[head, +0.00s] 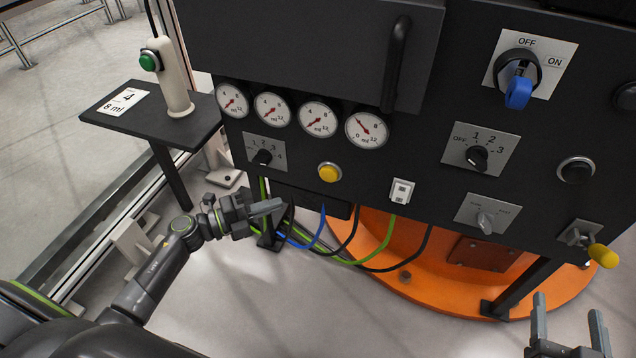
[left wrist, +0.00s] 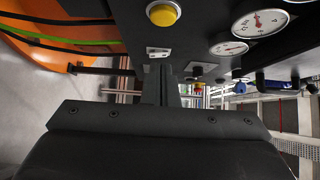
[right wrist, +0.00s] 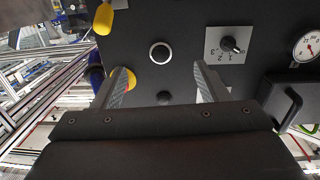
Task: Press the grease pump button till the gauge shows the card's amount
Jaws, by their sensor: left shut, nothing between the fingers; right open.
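The card (head: 123,102) lies on a small side table and reads 4 and 8 ml. Several round ml gauges sit in a row on the dark panel. On the rightmost gauge (head: 367,130) the needle points up-left, near where the 4 mark sits; the others point lower left. A yellow button (head: 329,172) is below the gauges; it also shows in the left wrist view (left wrist: 163,13). A numbered selector (head: 262,157) is left of it. My left gripper (head: 280,205) is shut and empty, below and left of the button, apart from it. My right gripper (head: 568,322) is open and empty.
A pale handle with a green button (head: 149,61) stands on the side table (head: 185,135). Other knobs, a white switch (head: 402,191) and a yellow-tipped lever (head: 602,255) are on the panel. Coloured cables hang below it above an orange base (head: 470,285).

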